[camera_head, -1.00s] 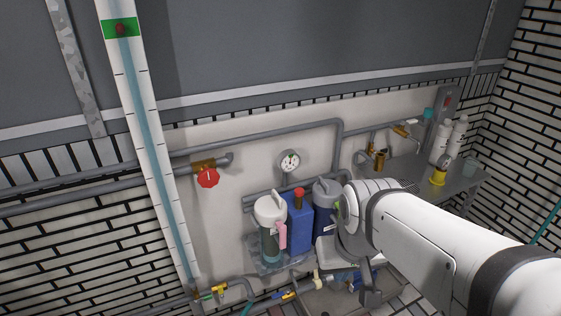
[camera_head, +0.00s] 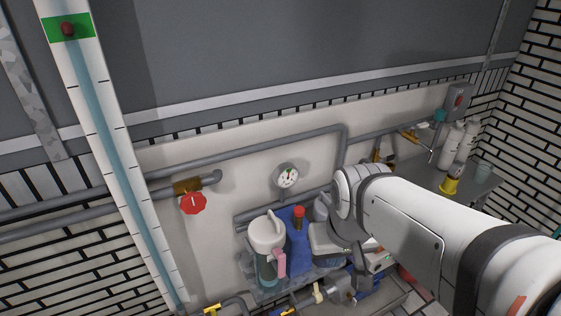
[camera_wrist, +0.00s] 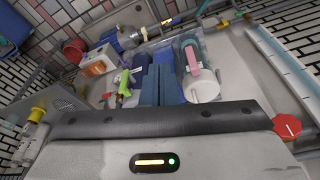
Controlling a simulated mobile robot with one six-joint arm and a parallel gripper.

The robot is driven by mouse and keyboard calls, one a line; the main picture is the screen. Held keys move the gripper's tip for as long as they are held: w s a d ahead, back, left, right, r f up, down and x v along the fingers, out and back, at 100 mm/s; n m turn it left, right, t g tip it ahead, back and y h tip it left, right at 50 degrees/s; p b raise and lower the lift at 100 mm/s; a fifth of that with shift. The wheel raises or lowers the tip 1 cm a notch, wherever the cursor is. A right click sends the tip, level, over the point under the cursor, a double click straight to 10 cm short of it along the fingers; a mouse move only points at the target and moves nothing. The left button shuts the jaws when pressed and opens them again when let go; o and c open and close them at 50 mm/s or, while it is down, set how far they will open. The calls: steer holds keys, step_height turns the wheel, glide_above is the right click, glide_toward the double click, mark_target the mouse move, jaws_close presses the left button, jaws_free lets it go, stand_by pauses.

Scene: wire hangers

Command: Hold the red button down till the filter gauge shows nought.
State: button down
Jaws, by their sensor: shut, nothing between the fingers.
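A red button-like cap (camera_head: 299,211) tops the blue housing (camera_head: 297,240) in the head view. Another red button (camera_head: 458,102) sits on a grey wall box at the far right; I cannot tell which the task means. The round white gauge (camera_head: 287,176) is on the wall above the blue housing; its needle is too small to read. My gripper (camera_wrist: 155,70) is shut and empty in the wrist view, its fingers pointing towards the blue housing area. In the head view my wrist is just right of the red cap, and the fingertips are hidden.
A white-topped filter jug with pink handle (camera_head: 266,234) stands left of the blue housing. A red valve wheel (camera_head: 193,203) is on the wall pipe at left. White bottles (camera_head: 450,142) and a yellow-based item (camera_head: 449,186) stand on the right shelf. Pipes run below.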

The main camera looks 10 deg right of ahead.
steer(key=shift+s+a, duration=0.1)
steer(key=w+d+r+n+t+h+p, duration=0.2)
steer(key=w+d+p, duration=0.25)
steer(key=w, duration=0.55)
steer(key=n+t+y+p, duration=0.3)
steer(key=n+y+p, duration=0.35)
steer(key=n, duration=0.65)
glide_above(302, 211)
step_height(302, 211, down, 5)
steer(key=shift+r, duration=0.15)
step_height(302, 211, down, 8)
steer(key=b, duration=0.8)
steer(key=shift+r, duration=0.15)
steer(key=shift+f+b, duration=0.4)
steer(key=shift+f, duration=0.15)
